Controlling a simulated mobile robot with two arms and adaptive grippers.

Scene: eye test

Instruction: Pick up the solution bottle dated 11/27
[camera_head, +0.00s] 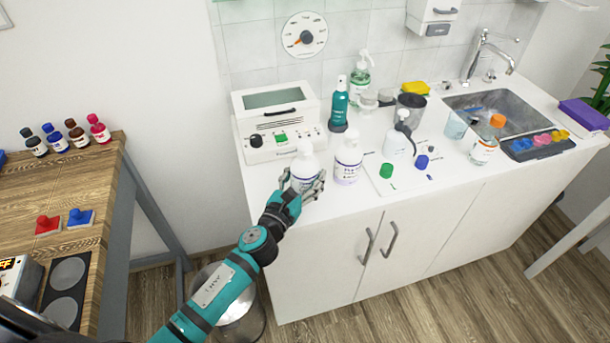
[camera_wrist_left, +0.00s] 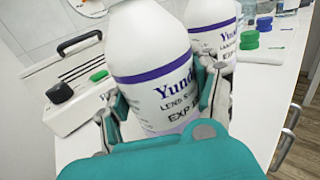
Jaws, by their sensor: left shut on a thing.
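My left gripper (camera_head: 306,187) is shut on a white solution bottle (camera_head: 303,164) at the front left of the counter. In the left wrist view the gripper (camera_wrist_left: 163,108) has a finger on each side of this bottle (camera_wrist_left: 150,45). Its label has a purple band, a "Yund..." name, "LENS S..." and "EXP 1..."; the rest of the date is hidden. I cannot tell whether its base touches the counter. A second similar white bottle (camera_head: 348,160) stands just to the right and shows behind the held one in the left wrist view (camera_wrist_left: 215,38); its date is not readable.
A white device (camera_head: 268,139) stands close behind and left of the held bottle. A teal spray bottle (camera_head: 340,103), a white pump bottle (camera_head: 399,138), a green cap (camera_head: 386,170) and a blue cap (camera_head: 421,162) are nearby. A sink (camera_head: 510,105) lies right.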

